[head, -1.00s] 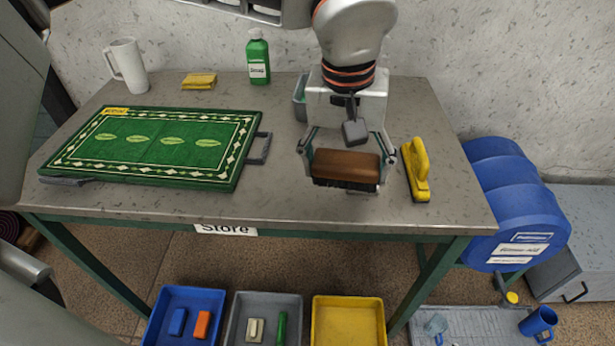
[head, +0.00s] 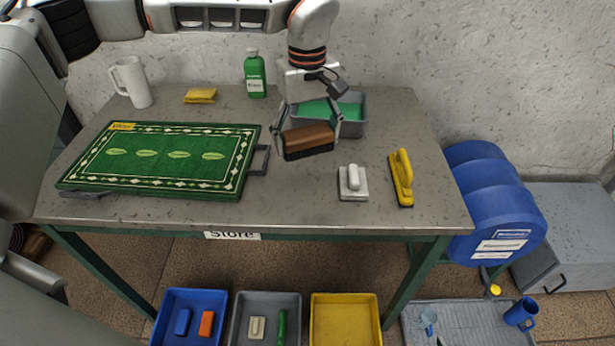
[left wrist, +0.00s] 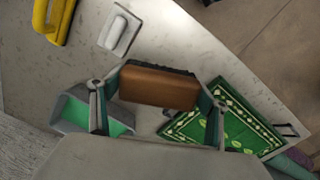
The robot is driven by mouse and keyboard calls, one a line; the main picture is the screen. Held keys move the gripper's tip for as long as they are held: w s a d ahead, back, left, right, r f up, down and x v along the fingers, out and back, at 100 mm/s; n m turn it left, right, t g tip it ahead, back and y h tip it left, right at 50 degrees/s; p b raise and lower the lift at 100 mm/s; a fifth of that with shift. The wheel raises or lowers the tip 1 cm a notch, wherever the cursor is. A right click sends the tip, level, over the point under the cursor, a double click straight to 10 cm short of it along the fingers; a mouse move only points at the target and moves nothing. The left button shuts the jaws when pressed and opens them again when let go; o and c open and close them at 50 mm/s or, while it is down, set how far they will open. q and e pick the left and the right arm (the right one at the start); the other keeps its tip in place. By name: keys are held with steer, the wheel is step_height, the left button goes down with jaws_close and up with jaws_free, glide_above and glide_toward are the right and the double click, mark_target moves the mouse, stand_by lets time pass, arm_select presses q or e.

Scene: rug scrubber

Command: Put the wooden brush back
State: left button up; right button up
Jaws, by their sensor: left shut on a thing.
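The wooden brush (head: 308,141) has a brown block and dark bristles facing down. My left gripper (head: 307,132) is shut on the brush and holds it above the table, in front of the grey tub with green contents. In the left wrist view the brush (left wrist: 158,88) lies between the two fingers (left wrist: 155,100), its long side across them. My right gripper is not in view.
The table (head: 290,205) also bears a green rug on a board (head: 160,190), a white-handled scrubber (head: 353,185), a yellow brush (head: 401,178), the grey tub (head: 352,122), a green bottle (head: 255,75), a yellow sponge (head: 200,95) and a white jug (head: 131,82). Blue, grey and yellow bins (head: 345,318) stand below.

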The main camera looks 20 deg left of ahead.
arm_select(q)
glide_above(308, 187)
step_height(308, 187, down, 7)
step_height(308, 187, down, 4)
steer(key=shift+r, duration=0.1)
steer(key=shift+f, duration=0.25)
steer(key=shift+f, duration=0.15)
steer(key=o, duration=1.2)
steer(key=shift+o, duration=0.2)
steer(key=shift+r, duration=0.2)
step_height(308, 187, up, 12)
steer(key=shift+f, duration=0.1)
